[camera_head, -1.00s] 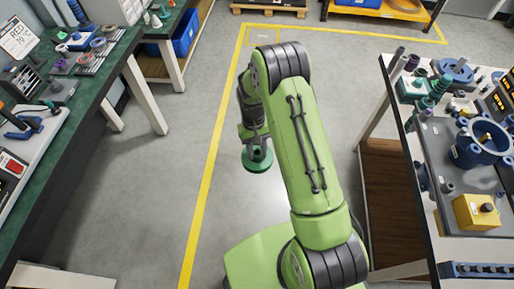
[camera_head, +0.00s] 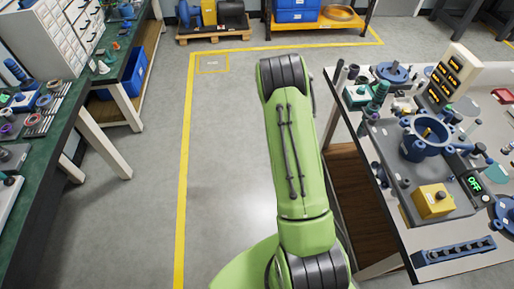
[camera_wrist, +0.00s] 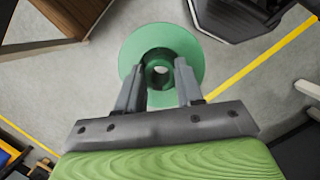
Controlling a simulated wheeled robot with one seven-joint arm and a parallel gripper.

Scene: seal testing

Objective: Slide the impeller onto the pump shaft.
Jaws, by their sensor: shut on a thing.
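The green impeller (camera_wrist: 190,42), a round disc with a hub and a centre hole, is in the wrist view. My gripper (camera_wrist: 160,70) is shut on its hub, one finger on each side, and holds it above the floor. In the head view my arm hides both the gripper and the impeller. The blue pump housing (camera_head: 412,145), round and open at the top, stands on the right bench. A thin brass-coloured pump shaft (camera_head: 426,132) stands upright in its middle. The impeller is apart from the pump.
The right bench (camera_head: 400,238) also carries a yellow box (camera_head: 433,201), a display reading OFF (camera_head: 474,184), a blue rack (camera_head: 454,251) and a cream panel (camera_head: 452,76). A green-topped bench (camera_head: 62,125) stands at left. The floor between is clear.

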